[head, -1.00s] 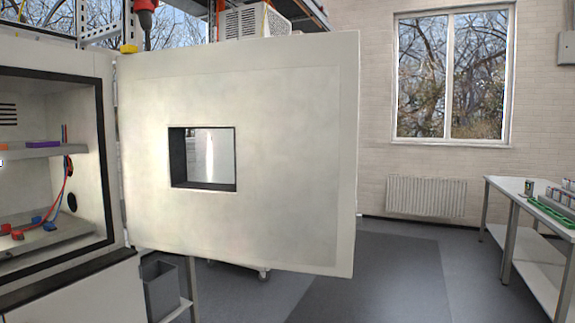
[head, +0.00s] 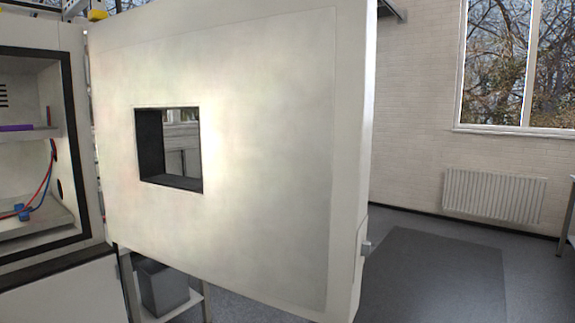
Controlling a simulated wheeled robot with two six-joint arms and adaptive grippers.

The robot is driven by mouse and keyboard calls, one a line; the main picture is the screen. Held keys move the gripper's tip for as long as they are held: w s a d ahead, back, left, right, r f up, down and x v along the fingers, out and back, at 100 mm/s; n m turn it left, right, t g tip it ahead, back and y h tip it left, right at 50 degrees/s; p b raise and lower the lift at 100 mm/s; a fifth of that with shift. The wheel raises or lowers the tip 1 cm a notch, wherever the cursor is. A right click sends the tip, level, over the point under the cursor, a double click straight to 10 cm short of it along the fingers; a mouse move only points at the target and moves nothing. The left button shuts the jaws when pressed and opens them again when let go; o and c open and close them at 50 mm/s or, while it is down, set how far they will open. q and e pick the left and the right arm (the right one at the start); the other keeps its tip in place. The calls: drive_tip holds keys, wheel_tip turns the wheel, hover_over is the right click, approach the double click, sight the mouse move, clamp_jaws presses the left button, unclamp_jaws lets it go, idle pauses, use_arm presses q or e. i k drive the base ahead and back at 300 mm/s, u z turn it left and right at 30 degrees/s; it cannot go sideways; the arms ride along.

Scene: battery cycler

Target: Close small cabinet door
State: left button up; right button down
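The cabinet door (head: 260,160) stands wide open in the head view, hinged at its left side to the cabinet (head: 50,292). It is a thick off-white panel with a small dark-framed window (head: 170,183). A small grey latch piece (head: 366,248) sticks out at its right edge. The cabinet opening at the far left shows a shelf (head: 30,134) and red and blue cables (head: 42,190). Neither of my grippers is in view.
Clear grey floor (head: 430,270) lies right of the door. A radiator (head: 493,195) is on the brick wall below a window (head: 520,65). A grey bin (head: 163,288) stands on a rack below the door. A table leg (head: 567,225) shows at the right edge.

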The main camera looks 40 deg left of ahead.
sight(282, 92)
drive_tip(key=i, duration=2.9)
drive_tip(key=u, duration=3.85)
drive_tip(key=i, duration=0.5)
drive_tip(key=u, duration=0.05)
drive_tip(key=k, duration=0.55)
drive_tip(key=u, duration=0.45)
